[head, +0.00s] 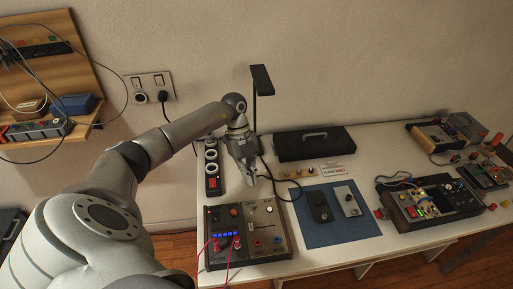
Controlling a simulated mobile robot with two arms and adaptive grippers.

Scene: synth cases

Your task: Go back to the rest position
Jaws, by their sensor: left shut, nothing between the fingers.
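My left arm comes in from the left and reaches over the left end of the white table (400,155). My left gripper (251,181) points downward over the table, between the power strip (212,178) and the row of small knobs. It is shut with nothing held. It is above and behind the synth module with blue lit buttons (272,213); I cannot tell its exact height over the table. My right gripper is not in view.
A blue mat (345,231) with two small pedals lies mid-table. A black case (314,143) and a dark lamp (262,80) stand behind. More synth boxes (435,200) with cables fill the right side. A wooden shelf (85,70) hangs at left.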

